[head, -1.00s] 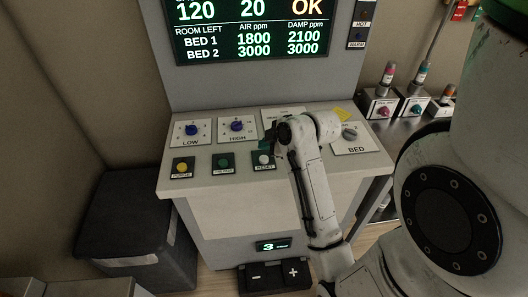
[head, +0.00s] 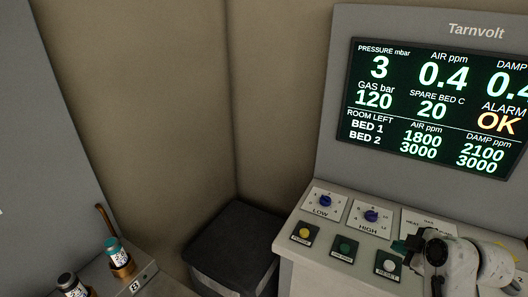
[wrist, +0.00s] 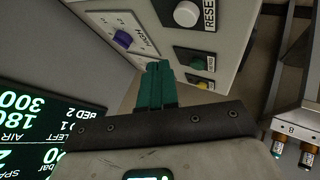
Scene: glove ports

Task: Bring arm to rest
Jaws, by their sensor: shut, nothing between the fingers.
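My gripper (wrist: 157,88) shows in the wrist view as two green fingers pressed together, with nothing between them. It is in front of the control panel (wrist: 235,50), close to the HIGH knob (wrist: 122,39) and the white RESET button (wrist: 187,13). In the head view my white arm reaches in at the lower right, and the green fingertips (head: 402,246) are over the panel just above the RESET button (head: 388,266). Whether the fingers touch the panel cannot be told. The rest of my arm is cut off by the picture's edge.
The console screen (head: 435,105) stands behind the panel and reads OK. A dark bin (head: 225,262) stands left of the console. Vials in holders (head: 120,255) stand on a bench at the lower left. A bare wall lies between bench and console.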

